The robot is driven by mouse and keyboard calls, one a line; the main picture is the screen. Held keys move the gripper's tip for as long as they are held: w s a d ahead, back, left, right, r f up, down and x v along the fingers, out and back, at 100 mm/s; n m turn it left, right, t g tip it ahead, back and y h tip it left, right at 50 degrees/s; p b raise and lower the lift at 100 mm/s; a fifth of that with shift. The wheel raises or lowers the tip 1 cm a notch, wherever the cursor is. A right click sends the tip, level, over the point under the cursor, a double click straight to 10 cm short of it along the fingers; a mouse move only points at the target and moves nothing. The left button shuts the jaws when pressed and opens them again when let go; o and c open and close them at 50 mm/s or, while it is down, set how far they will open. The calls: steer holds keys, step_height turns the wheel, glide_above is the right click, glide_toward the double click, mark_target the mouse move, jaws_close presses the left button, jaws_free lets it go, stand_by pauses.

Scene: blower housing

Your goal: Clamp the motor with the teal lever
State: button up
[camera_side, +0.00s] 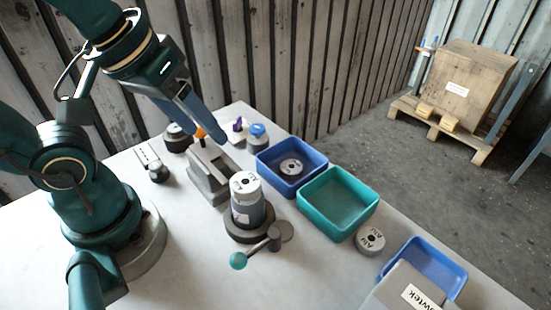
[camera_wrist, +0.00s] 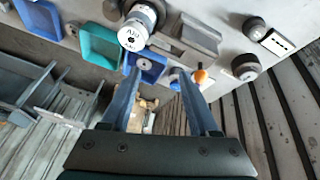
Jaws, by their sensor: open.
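The motor (camera_side: 246,202) is a grey cylinder with a pale labelled top, standing upright in a dark round mount (camera_side: 250,229). The teal lever (camera_side: 238,260) has a ball end and a grey arm running to a pivot (camera_side: 276,236) at the mount's right front; the ball points to the front left. The motor also shows in the wrist view (camera_wrist: 133,36); I cannot make out the teal ball there. My gripper (camera_side: 208,134) is behind and left of the motor, above the table, apart from the lever. In the wrist view its fingers (camera_wrist: 160,84) are spread and empty.
A grey slotted block (camera_side: 207,178) stands left of the motor, near an orange-topped part (camera_wrist: 201,76). A blue bin (camera_side: 271,178) holding a round part and an empty teal bin (camera_side: 338,205) stand to the right. The table in front of the lever is clear.

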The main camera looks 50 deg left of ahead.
steer(key=w+d+f+n+g, duration=0.15)
steer(key=d+g, duration=0.25)
steer(key=d, duration=0.4)
steer(key=m+g+y, duration=0.1)
steer(key=m+y, duration=0.1)
steer(key=m, duration=0.1)
glide_above(240, 257)
steer(key=f, duration=0.4)
steer(key=d+f, duration=0.1)
steer(key=f, duration=0.1)
steer(key=shift+w, duration=0.15)
steer(key=shift+f, duration=0.2)
steer(key=shift+a+f, duration=0.25)
steer(key=shift+f, duration=0.9)
steer(key=shift+a+f, duration=0.2)
steer(key=shift+f, duration=0.95)
jaws_close()
